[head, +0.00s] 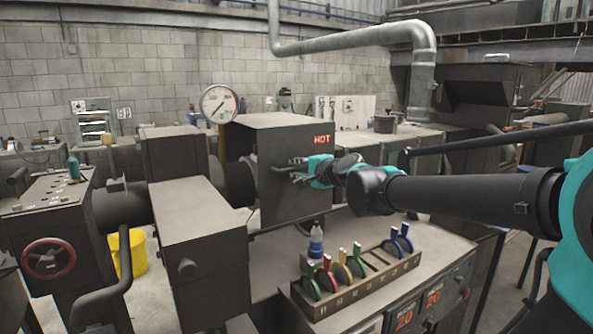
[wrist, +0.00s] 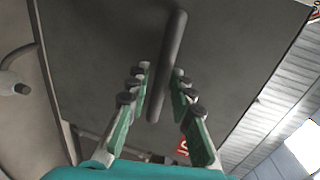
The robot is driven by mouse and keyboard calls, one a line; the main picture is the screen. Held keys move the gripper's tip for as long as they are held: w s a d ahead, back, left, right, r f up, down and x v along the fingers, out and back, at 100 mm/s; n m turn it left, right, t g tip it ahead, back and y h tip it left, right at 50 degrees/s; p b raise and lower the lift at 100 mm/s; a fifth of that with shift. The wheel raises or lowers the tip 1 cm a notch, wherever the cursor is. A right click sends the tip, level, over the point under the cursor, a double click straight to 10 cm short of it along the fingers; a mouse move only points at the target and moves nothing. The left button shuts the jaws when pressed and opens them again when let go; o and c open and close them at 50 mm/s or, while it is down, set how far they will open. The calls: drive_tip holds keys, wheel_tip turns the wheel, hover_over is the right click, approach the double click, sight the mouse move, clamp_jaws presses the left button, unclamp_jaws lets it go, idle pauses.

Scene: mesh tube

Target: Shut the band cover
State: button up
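A dark box-shaped housing with a lit red HOT sign (head: 323,139) stands in the middle of the head view. Its dark panel (head: 283,205), which I take to be the band cover, carries a bar handle (head: 280,167). I cannot tell from here whether it stands ajar. In the wrist view the panel (wrist: 100,45) fills most of the picture, with the round dark handle (wrist: 172,50) running down its middle. My gripper (head: 304,174) is at the handle. Its green-padded fingers (wrist: 161,95) lie apart on either side of the bar, with a gap visible on the left.
A pressure gauge (head: 219,104) rises behind the housing. Another dark block (head: 200,245) stands to the left. A yellow bucket (head: 137,252) is on the floor.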

drive_tip(key=v, duration=1.1)
drive_tip(key=shift+s+d, duration=0.2)
drive_tip(key=shift+s, duration=0.15)
